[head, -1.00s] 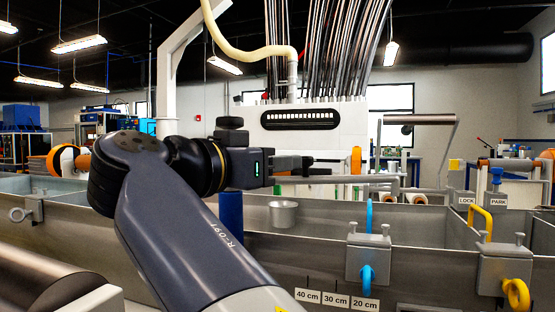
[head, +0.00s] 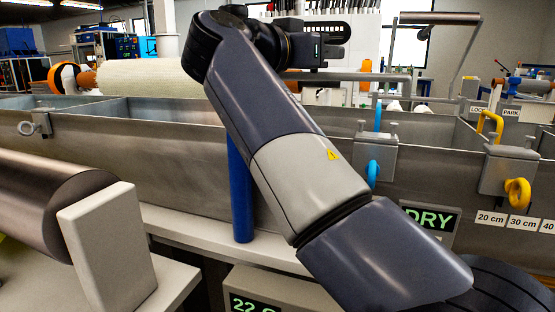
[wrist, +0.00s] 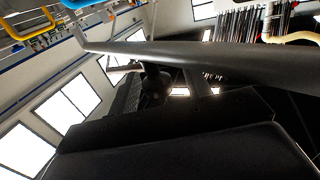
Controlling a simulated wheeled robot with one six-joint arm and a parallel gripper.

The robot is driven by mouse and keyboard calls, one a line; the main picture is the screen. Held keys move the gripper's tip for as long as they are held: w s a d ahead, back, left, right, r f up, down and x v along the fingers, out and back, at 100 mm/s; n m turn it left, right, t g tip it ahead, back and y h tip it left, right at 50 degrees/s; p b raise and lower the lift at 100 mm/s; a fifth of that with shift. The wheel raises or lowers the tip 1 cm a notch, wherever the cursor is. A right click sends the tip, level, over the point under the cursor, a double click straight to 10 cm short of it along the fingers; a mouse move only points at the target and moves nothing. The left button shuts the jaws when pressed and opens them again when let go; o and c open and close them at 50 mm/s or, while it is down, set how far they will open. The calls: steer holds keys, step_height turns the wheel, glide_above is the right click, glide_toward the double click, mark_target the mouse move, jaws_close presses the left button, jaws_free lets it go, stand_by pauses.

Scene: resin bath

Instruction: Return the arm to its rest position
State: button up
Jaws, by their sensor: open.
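My dark grey arm (head: 270,110) rises from the lower right of the head view and leans up to the left, with its elbow near the top. From there the wrist turns right to my gripper (head: 336,33), which is high up above the metal bath (head: 120,140). My gripper is small and dark here, and no object shows in it. In the wrist view, large dark surfaces and a long grey bar fill much of the picture, with windows and ceiling behind.
A blue post (head: 240,190) stands at the bath's front wall, partly behind my arm. A metal roller (head: 50,195) on a pale block (head: 108,250) is at the left. A "DRY" display (head: 430,217) is at the right.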

steer(key=shift+w+d, duration=0.35)
steer(key=shift+w, duration=0.15)
steer(key=shift+s, duration=0.1)
steer(key=p+v, duration=0.2)
steer(key=v, duration=0.9)
steer(key=w+d+n+t+y+b, duration=0.1)
steer(key=w+d+b, duration=0.1)
steer(key=w+d, duration=0.4)
steer(key=shift+w+d+y, duration=0.4)
steer(key=shift+w, duration=1.5)
